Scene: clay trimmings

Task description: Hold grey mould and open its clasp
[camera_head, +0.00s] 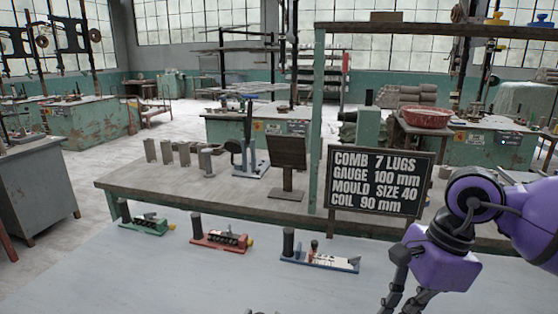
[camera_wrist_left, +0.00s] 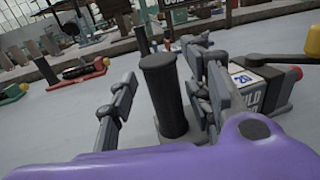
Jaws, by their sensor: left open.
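In the left wrist view, the grey mould (camera_wrist_left: 265,92) stands on the light tabletop with a white label reading 20. A red knob (camera_wrist_left: 297,72) shows at its far right end. Its dark upright cylinder (camera_wrist_left: 166,95) stands between the fingers of my left gripper (camera_wrist_left: 160,92), which is open; I cannot tell whether either finger touches it. Part of the mould is hidden behind the right finger.
Green (camera_head: 142,224), red (camera_head: 219,238) and blue (camera_head: 318,258) moulds stand in a row on the light table (camera_head: 90,275). Behind is a wooden bench (camera_head: 150,185) with a black sign (camera_head: 379,181) reading mould size 40. The table's left front is clear.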

